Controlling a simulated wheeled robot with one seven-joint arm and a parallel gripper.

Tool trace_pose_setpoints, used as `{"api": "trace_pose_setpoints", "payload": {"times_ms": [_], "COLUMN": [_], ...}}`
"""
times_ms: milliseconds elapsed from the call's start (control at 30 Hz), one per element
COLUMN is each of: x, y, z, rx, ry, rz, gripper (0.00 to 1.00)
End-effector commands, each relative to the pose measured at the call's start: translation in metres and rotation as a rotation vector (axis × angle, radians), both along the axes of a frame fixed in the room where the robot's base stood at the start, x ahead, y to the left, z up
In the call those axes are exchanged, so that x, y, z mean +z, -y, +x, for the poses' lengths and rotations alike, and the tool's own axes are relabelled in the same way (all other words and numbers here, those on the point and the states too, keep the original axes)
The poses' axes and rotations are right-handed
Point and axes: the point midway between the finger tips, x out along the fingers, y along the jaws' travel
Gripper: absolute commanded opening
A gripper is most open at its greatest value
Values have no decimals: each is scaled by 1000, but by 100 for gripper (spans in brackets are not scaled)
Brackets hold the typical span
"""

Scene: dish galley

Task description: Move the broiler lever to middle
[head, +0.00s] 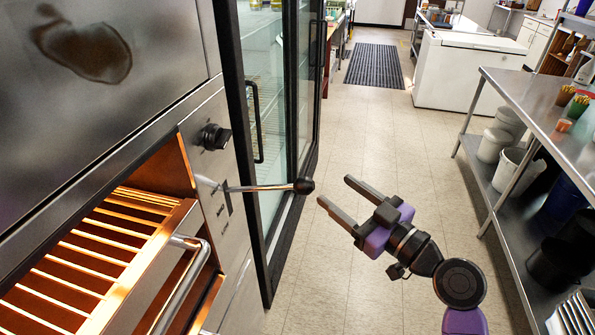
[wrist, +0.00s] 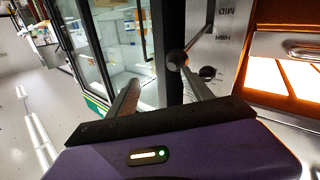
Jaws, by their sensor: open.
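The broiler lever (head: 262,188) is a metal rod with a black ball knob (head: 303,186). It sticks out of a slot in the broiler's front panel (head: 236,232), at the slot's upper part. My gripper (head: 335,190) is open and empty, with its fingers pointing at the knob. In the head view it is just right of the knob and appears apart from it. In the wrist view the knob (wrist: 176,58) shows by the tip of the right finger. The labels MID (wrist: 226,12) and HIGH (wrist: 222,38) are readable there.
A black dial (head: 214,137) sits above the lever. The broiler's tray handle (head: 185,275) and glowing rack (head: 75,265) are at left. A glass-door fridge (head: 280,110) stands behind the lever. A steel table (head: 530,95) is at right. The floor between is clear.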

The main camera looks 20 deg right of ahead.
Motion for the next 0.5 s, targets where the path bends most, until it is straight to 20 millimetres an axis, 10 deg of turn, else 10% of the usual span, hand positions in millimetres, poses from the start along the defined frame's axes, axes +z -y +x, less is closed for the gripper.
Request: {"api": "trace_pose_setpoints", "payload": {"times_ms": [500], "x": [-8], "y": [-35], "z": [19], "rx": [97], "ry": [12], "rz": [-127], "gripper": [59]}}
